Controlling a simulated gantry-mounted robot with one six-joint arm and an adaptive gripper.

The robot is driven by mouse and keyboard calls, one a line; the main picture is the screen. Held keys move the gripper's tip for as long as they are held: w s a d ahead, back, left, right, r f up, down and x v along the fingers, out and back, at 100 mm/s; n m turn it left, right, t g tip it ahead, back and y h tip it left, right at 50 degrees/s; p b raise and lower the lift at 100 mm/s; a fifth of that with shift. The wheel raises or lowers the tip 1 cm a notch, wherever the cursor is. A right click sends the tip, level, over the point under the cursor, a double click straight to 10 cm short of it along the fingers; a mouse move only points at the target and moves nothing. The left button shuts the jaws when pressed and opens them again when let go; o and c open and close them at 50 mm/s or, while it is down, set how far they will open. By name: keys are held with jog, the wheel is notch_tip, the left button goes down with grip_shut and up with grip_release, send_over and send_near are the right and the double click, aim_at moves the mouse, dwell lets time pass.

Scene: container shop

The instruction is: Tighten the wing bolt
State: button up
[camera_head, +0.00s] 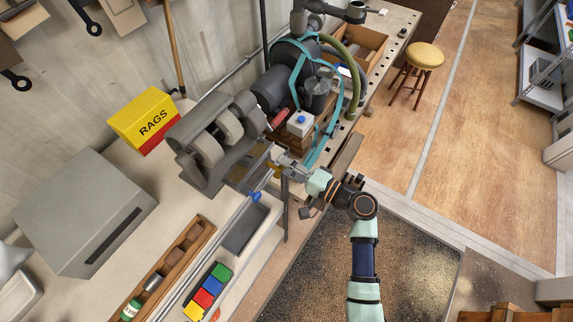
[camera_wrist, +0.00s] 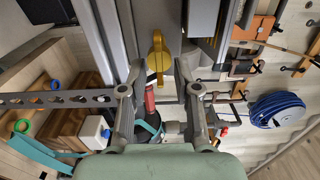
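A yellow wing bolt (camera_wrist: 158,58) stands out from grey metal in the wrist view, upper middle. Its wing points lengthwise in the picture. My gripper (camera_wrist: 158,68) is open, with one finger on each side of the yellow wing and a visible gap on both sides. In the head view my gripper (camera_head: 279,165) is at the lathe-like machine's rails, beside a small yellow part (camera_head: 271,170) that is mostly hidden by the fingers. A blue winged knob (camera_head: 255,196) sits farther down the rails.
The grey machine (camera_head: 215,140) lies left of my gripper. A white box with a blue button (camera_head: 300,122) stands close above it. A perforated metal bar (camera_wrist: 55,99) crosses the left of the wrist view. A wooden tray (camera_head: 190,250) and coloured blocks (camera_head: 208,291) lie on the bench.

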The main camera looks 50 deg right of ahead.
jog(key=s+d, duration=0.1)
jog(key=s, duration=1.1)
jog(key=shift+d, duration=0.3)
